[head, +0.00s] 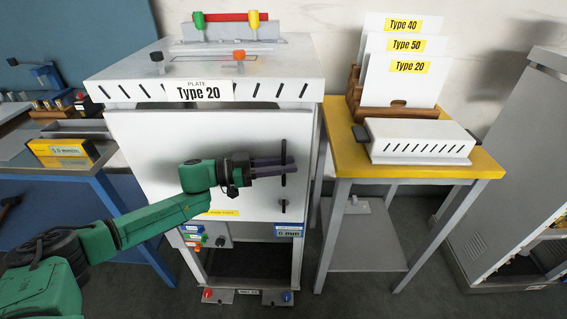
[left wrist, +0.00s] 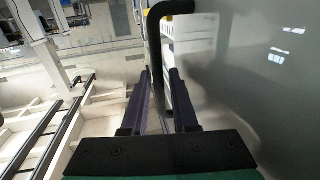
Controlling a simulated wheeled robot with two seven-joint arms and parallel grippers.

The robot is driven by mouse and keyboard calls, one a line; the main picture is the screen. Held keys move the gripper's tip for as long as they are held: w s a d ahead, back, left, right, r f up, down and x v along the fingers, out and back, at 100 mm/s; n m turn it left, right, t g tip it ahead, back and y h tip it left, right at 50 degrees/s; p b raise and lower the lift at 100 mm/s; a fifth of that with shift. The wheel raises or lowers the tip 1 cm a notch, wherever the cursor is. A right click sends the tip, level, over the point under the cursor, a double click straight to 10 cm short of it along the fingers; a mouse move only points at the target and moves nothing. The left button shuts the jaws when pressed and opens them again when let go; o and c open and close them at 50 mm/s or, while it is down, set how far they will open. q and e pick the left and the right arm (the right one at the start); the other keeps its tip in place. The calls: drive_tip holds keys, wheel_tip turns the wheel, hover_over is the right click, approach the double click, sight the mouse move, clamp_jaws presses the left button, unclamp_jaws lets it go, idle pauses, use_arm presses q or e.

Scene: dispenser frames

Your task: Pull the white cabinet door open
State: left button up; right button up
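The white cabinet door (head: 150,150) is on the front of the cabinet labelled "Type 20". In the left wrist view the black handle (left wrist: 157,60) stands between the two open fingers of my left gripper (left wrist: 160,75), with space on each side. The grey door surface (left wrist: 240,70) fills the right there. My right gripper is not in view.
A yellow-topped table (head: 350,165) with a white slotted box (head: 418,138) and labelled plates (head: 400,75) stands right of the cabinet. A blue bench (head: 85,190) is to the left. A grey cabinet (head: 510,150) is at far right. Floor is free before the door.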

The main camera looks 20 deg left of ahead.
use_arm(q)
clamp_jaws()
idle(1.4)
